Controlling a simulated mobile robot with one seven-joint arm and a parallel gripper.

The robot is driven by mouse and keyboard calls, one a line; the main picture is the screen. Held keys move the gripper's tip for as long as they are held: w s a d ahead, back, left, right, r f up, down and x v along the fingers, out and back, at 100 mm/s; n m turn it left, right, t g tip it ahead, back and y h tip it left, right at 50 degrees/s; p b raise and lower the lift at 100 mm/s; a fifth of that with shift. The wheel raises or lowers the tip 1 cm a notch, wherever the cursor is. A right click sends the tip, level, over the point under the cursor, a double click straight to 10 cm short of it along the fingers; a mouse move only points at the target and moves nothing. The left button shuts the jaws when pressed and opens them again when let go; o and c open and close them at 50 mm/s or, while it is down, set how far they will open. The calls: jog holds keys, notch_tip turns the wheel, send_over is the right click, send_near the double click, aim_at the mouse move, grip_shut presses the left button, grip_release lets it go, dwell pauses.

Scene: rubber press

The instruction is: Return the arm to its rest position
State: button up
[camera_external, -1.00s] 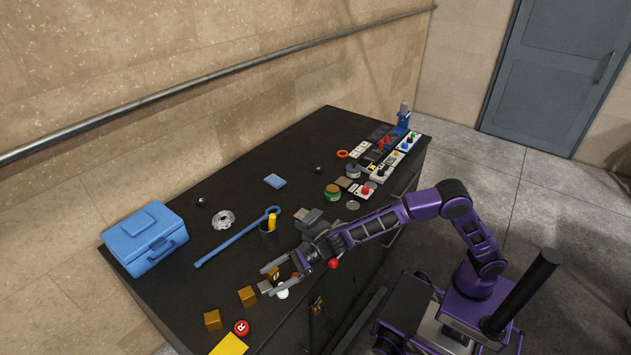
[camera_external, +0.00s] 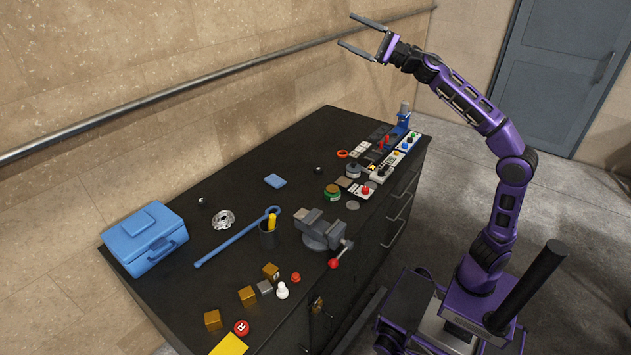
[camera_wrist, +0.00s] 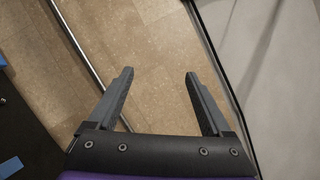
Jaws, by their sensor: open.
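My purple arm is raised high above the black cabinet (camera_external: 190,270) in the external view. My gripper (camera_external: 352,31) is open and empty, up in front of the tan wall and well apart from everything on the cabinet top. In the wrist view my gripper (camera_wrist: 160,75) shows its two grey fingers spread wide, with only wall and rail behind them.
A metal rail (camera_external: 215,89) runs along the wall behind my gripper. A vise (camera_external: 320,232) with a red-knobbed handle, a blue toolbox (camera_external: 145,240), a blue cane (camera_external: 235,240) and several small blocks and buttons sit on the cabinet. A grey door (camera_external: 555,65) is at right.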

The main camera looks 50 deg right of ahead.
jog(key=s+d+r+m+t+h+p, duration=0.15)
jog(key=s+d+r+h, duration=0.35)
jog(key=d, duration=0.6)
jog(key=s+d+r+m+t+h+b, duration=0.1)
jog(key=s+d+r+m+h, duration=0.3)
jog(key=s+d, duration=0.5)
jog(key=s+d+r+m+t+h+p, duration=0.1)
jog(key=s+d+r+h, duration=0.35)
jog(key=d, duration=0.95)
jog(key=w+d+f+m+g+h, duration=0.2)
jog(key=d+f+m+g+h, duration=0.15)
jog(key=d+f+m, duration=0.85)
jog(key=w+a+f+m+g+y+p, duration=0.1)
jog(key=a+f+m+g+y, duration=0.15)
jog(key=a+f+m, duration=0.65)
jog(key=w+a+f+m+g+y+p, duration=0.1)
jog(key=a+f+m+g, duration=0.25)
jog(key=f+m, duration=1.15)
jog(key=s+a+f+m+g+y, duration=0.2)
jog(key=s+a+f, duration=0.3)
jog(key=a+f, duration=0.3)
jog(key=s+a+f+m+g+y, duration=0.2)
jog(key=s+a+f+m+g, duration=0.2)
jog(key=a+f, duration=0.5)
jog(key=s+a+f+m+g+y, duration=0.2)
jog(key=s+a+f, duration=0.5)
jog(key=f, duration=0.6)
jog(key=shift+s+a+m+g, duration=0.2)
jog(key=shift+a+m+g, duration=0.3)
jog(key=shift+a+m, duration=0.2)
